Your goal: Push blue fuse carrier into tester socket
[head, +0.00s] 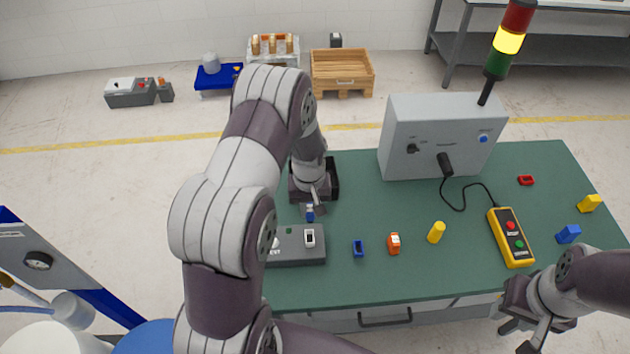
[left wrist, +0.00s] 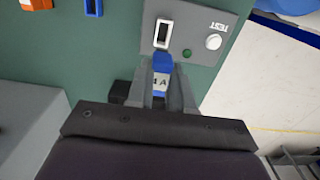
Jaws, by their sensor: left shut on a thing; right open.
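The blue fuse carrier (head: 310,214) is between the fingers of my left gripper (head: 313,205). In the left wrist view the blue carrier (left wrist: 162,64) shows a pale face with dark lettering, and my left gripper (left wrist: 163,90) is shut on it. The grey tester (head: 290,259) lies on the green table, with a white-rimmed socket (head: 310,238) on top. In the left wrist view the socket (left wrist: 163,33) is just beyond the carrier's end; I cannot tell the height between them. My right gripper (head: 530,325) is open and empty at the table's front right edge.
A blue frame-like piece (head: 358,249), an orange piece (head: 394,243) and a yellow cylinder (head: 436,232) stand right of the tester. A yellow handheld pendant (head: 511,238) is cabled to the grey box (head: 436,140). Small blocks lie at the right. The green table (head: 380,285) is clear in front.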

